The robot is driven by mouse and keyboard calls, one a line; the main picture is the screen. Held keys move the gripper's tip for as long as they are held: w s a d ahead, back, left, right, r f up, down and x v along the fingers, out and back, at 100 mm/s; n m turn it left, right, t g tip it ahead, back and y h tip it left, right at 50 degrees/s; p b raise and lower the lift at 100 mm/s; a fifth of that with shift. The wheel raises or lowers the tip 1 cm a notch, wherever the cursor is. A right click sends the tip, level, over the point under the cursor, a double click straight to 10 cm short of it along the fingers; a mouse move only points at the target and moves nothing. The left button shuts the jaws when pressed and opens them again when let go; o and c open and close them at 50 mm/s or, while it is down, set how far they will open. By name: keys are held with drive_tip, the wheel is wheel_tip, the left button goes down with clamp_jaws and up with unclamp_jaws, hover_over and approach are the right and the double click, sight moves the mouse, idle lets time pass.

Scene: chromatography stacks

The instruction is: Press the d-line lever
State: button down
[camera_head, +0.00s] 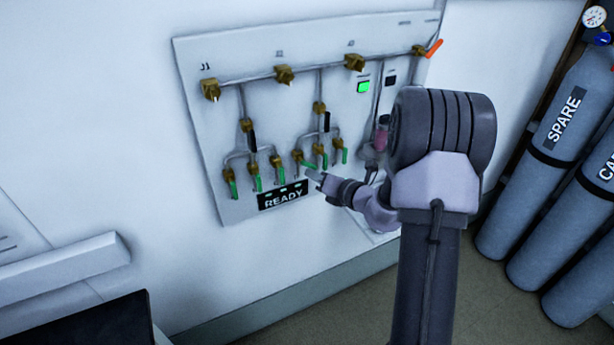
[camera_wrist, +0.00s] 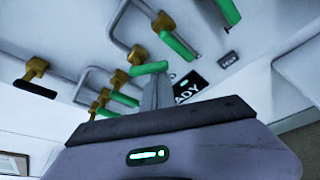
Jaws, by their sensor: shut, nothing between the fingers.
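A wall panel (camera_head: 225,70) carries brass valves with small green levers along its lower part. The leftmost green lever (camera_head: 309,164) of the right-hand group of three sits tilted sideways, while the other green levers hang down. No readable label marks which is the d-line. My gripper (camera_head: 316,176) is shut and empty, its tips just below and right of that tilted lever. In the wrist view, the shut fingers (camera_wrist: 157,90) point up at a green lever (camera_wrist: 150,68), which lies across just beyond the tips. I cannot tell whether they touch.
A READY sign (camera_head: 283,200) sits below the valves, close left of my gripper. Two black levers (camera_head: 252,141) (camera_head: 327,122) hang above the green ones. A green indicator (camera_head: 363,87) is lit. An orange lever (camera_head: 434,48) is at top right. Grey cylinders (camera_head: 545,165) stand right.

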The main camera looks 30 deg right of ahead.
drive_tip(key=n+h+b, duration=0.1)
drive_tip(key=n, duration=0.1)
drive_tip(key=d+r+n+h+b, duration=0.1)
drive_tip(key=n, duration=0.1)
drive_tip(key=shift+d+r+n+h, duration=0.1)
drive_tip(key=shift+r+n+h, duration=0.05)
drive_tip(key=shift+n+h, duration=0.15)
drive_tip(key=shift+r, duration=0.15)
drive_tip(key=shift+d+r, duration=0.15)
idle(0.6)
